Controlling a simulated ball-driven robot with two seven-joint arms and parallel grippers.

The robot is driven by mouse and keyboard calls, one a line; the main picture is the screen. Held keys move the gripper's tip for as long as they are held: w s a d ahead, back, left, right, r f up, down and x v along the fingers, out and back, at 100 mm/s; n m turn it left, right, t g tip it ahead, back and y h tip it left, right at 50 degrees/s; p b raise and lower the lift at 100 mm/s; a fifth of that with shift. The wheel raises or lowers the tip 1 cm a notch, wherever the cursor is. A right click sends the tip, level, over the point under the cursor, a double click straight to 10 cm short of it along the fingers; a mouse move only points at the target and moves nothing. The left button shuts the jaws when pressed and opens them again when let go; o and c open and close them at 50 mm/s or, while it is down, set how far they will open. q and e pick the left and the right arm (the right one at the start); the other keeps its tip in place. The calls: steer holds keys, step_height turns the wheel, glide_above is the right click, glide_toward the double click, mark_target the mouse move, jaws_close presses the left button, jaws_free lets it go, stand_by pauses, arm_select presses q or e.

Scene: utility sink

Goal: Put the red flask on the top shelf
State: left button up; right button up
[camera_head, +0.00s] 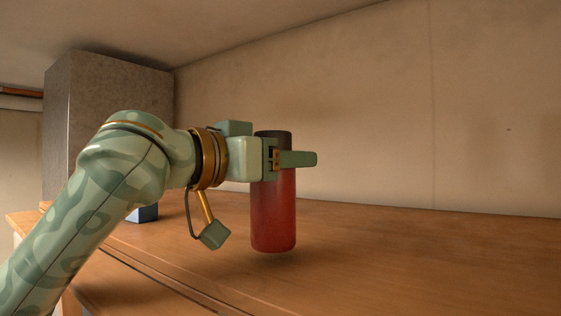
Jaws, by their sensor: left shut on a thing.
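The red flask (273,215) is a red cylinder with a dark top, upright near the middle of the view. My left gripper (290,159) comes in from the left and is shut on the flask near its upper part. A finger crosses in front of the flask just below its dark top. The flask is over the wooden shelf top (400,260), with a soft shadow close under its base; it looks slightly above the surface or just at it. My right gripper is not in view.
A grey speckled box-like block (110,110) stands at the back left. A small blue thing (146,213) shows partly behind my left arm. A plain wall (430,110) rises behind the shelf top. The wooden surface to the right is clear.

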arm_select(q)
steer(key=shift+w+f, duration=0.2)
steer(key=shift+f, duration=0.65)
steer(key=shift+s, duration=0.1)
steer(key=o, duration=1.2)
steer(key=shift+f, duration=0.1)
steer(key=shift+r, duration=0.2)
steer(key=b+v, duration=0.3)
steer(key=v, duration=0.9)
steer(key=shift+b, duration=0.4)
